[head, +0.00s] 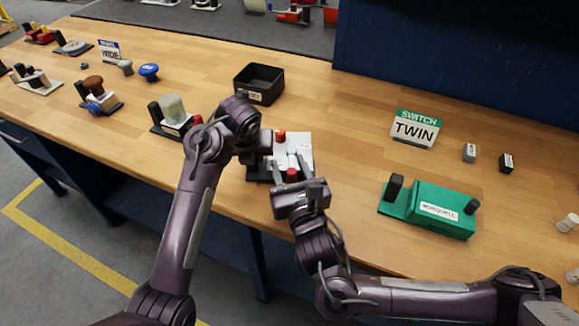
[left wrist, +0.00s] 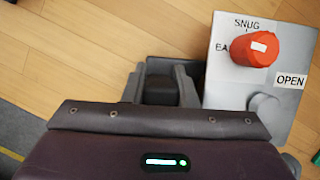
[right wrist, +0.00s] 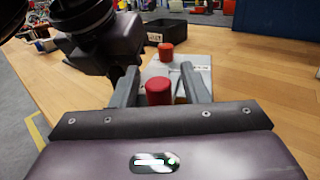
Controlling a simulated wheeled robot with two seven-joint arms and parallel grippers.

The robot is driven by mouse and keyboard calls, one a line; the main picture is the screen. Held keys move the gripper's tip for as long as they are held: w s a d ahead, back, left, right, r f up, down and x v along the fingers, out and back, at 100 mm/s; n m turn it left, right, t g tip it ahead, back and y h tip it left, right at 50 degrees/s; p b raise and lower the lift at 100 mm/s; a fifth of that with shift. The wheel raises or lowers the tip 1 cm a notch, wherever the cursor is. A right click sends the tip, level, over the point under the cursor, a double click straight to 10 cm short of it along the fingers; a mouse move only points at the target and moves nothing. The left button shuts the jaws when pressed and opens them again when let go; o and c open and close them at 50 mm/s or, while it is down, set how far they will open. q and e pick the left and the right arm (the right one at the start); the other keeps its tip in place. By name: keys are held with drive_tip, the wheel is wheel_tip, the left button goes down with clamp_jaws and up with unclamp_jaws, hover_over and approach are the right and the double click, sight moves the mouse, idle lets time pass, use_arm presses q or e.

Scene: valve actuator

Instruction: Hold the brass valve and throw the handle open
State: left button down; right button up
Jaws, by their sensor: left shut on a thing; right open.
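No brass-coloured valve shows clearly. A pale grey fixture plate (head: 303,142) lies on the bench, with an orange-red knob (head: 280,136) at its far side and a red knob (head: 291,175) at its near side. The left wrist view shows the plate (left wrist: 221,92) lettered SNUG and OPEN, an orange-red knob (left wrist: 262,45) and a grey round part.
A black open bin (head: 258,83) stands behind the plate. A green fixture (head: 440,208) and a SWITCH TWIN sign (head: 415,129) stand to the right. A fixture with a pale knob (head: 172,110) stands left of my left arm. Bare wood lies between plate and sign.

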clamp_jaws()
drive_tip(key=shift+d, duration=0.1)
